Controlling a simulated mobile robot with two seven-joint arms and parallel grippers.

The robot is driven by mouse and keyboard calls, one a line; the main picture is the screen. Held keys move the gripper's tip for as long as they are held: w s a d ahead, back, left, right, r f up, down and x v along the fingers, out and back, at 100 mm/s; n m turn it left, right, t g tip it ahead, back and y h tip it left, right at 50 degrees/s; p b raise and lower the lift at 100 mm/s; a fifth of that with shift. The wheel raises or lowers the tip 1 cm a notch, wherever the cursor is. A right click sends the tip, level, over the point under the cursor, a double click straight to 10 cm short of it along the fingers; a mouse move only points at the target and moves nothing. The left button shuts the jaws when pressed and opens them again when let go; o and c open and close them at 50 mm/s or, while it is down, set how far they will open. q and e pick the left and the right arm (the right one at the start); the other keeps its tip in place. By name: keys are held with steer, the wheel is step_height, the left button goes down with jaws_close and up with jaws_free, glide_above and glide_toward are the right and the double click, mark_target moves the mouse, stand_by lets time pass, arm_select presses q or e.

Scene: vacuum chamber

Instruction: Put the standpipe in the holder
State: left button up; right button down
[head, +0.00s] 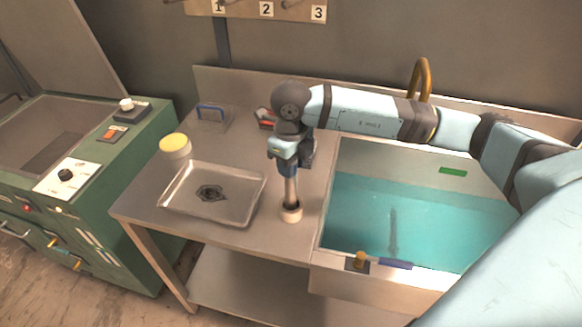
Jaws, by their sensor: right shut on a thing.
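My right gripper (289,171) comes down over the table just left of the sink and is shut on the standpipe (291,193), a brown-grey metal tube held upright. The gripper covers the tube's upper part. My left gripper is not in view.
A steel tray (240,205) with a dark part (211,193) lies left of the holder. A yellow-lidded jar (174,147) and a clear blue-handled box (211,113) stand behind. The water-filled sink (350,250) is on the right. A green machine (120,220) stands left.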

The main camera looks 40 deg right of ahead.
steer(key=shift+f, duration=0.95)
steer(key=c, duration=1.3)
jaws_free()
steer(key=shift+f, duration=0.1)
steer(key=o, duration=0.5)
